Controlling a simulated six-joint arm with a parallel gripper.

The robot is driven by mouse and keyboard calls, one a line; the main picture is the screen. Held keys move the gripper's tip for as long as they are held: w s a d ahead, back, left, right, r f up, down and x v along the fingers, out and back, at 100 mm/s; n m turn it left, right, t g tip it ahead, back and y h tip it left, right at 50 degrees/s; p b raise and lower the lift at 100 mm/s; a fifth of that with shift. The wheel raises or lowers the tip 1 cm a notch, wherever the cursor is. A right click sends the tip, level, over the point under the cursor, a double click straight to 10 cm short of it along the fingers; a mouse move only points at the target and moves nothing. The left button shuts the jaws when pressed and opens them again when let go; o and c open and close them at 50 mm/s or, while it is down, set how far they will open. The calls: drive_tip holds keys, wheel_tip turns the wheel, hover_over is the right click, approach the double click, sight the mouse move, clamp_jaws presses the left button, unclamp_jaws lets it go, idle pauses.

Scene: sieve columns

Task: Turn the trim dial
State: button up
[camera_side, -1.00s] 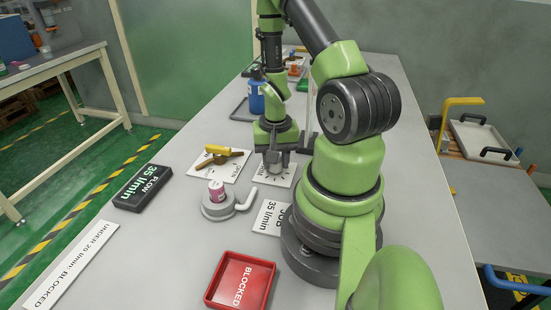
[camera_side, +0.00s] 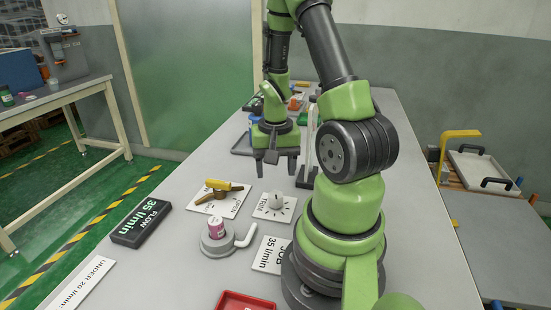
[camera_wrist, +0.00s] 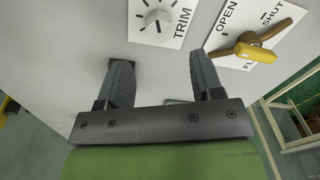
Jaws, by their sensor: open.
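The trim dial (camera_side: 276,200) is a pale knob on a white plate marked TRIM with tick marks, right of the valve in the side view. In the wrist view the dial (camera_wrist: 158,19) sits at the top, beyond the fingertips, with a dark mark on it. My gripper (camera_side: 275,165) is raised above the table, behind the dial in the side view. Its two fingers are apart with nothing between them, and it does not touch the dial. It also shows in the wrist view (camera_wrist: 162,72).
A yellow-handled valve (camera_side: 222,186) on an OPEN/SHUT plate stands left of the dial. A grey holder (camera_side: 217,243) with a pink-labelled vial (camera_side: 216,227) is in front. A red tray (camera_side: 246,302) is nearest.

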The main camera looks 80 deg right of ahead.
drive_tip(key=shift+r, duration=1.1)
drive_tip(key=w+a+r+n+t, duration=0.3)
drive_tip(key=w+a+r+n, duration=0.15)
drive_tip(key=a+r, duration=0.6)
drive_tip(key=s+a+r+n+t+y, duration=0.2)
drive_tip(key=s+a+r+n+t, duration=0.2)
drive_tip(key=a+r, duration=0.5)
drive_tip(key=shift+s+n, duration=0.4)
drive_tip(key=shift+n, duration=0.15)
